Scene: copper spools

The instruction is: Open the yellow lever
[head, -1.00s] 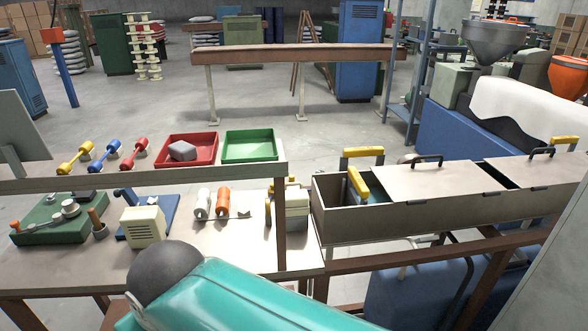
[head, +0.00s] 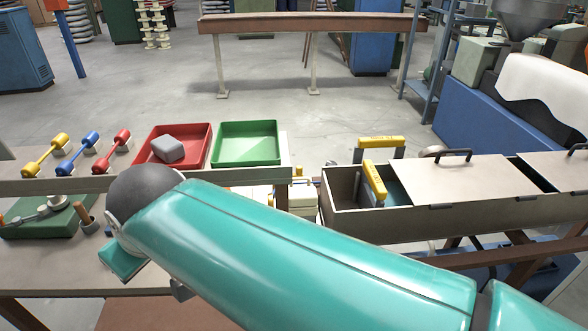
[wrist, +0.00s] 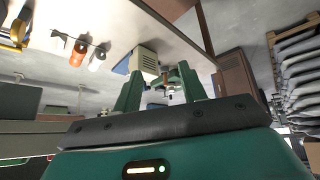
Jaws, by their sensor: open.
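Two yellow-topped handles stand at the open end of the long trough, one upright (head: 381,142) and one tilted (head: 375,182). I cannot tell for certain which is the yellow lever. In the wrist view my gripper (wrist: 160,82) is open, its two green fingers apart with nothing seen held. It is away from all these yellow parts. In the head view my arm hides the fingers.
A red tray (head: 200,138) with a grey block and a green tray (head: 246,146) sit behind the bench rail. The long lidded trough (head: 425,222) runs to the right. In the wrist view a cream box (wrist: 148,60) appears beyond the fingers.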

